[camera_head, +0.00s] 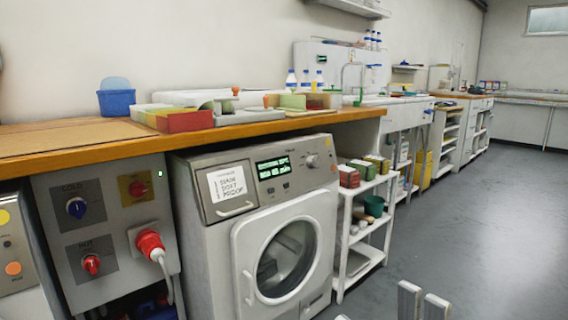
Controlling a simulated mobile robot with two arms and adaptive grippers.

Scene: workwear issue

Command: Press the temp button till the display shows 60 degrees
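The white washing machine (212,262) stands under the wooden counter with its round door (290,258) shut. Its control panel has a lit display (273,168) with green text too small to read surely. Two small dark buttons, a left one (271,190) and a right one (286,186), sit below the display; their labels are not legible. A round knob (313,161) is at the panel's right. Two pale fingers of what looks like my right gripper (423,303) show at the bottom edge, well apart from the machine; their opening is unclear.
A grey supply panel (112,243) with knobs and a red plug (150,243) with a cable is left of the machine. A white shelf rack (364,235) with boxes stands right of it. Bottles and trays crowd the counter (75,138). The grey floor (480,220) at right is clear.

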